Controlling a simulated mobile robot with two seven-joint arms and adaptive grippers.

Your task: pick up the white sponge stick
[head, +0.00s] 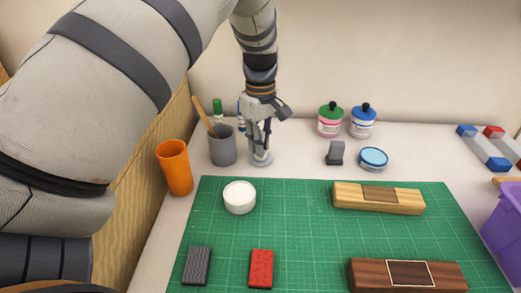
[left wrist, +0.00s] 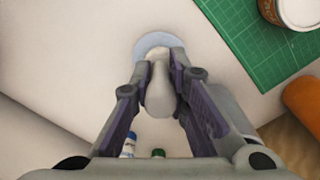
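The white sponge stick (left wrist: 159,95) shows in the left wrist view as a pale, rounded upright handle between my left fingers. It stands over a round, light bluish-grey dish (left wrist: 150,42). In the head view the dish (head: 261,159) is at the back of the table, and my fingers mostly hide the stick. My left gripper (head: 262,138) points down above the dish. In the left wrist view its fingers (left wrist: 160,66) lie close against both sides of the stick, with no clear gap. Whether the stick is clear of the dish cannot be told. My right gripper is not in view.
A grey cup (head: 222,148) with a wooden stick and an orange cup (head: 174,167) stand left of my gripper. Green- and blue-capped bottles are close behind. A white round tub (head: 240,197) sits on the green mat (head: 290,220). Ink jars (head: 330,120) stand right.

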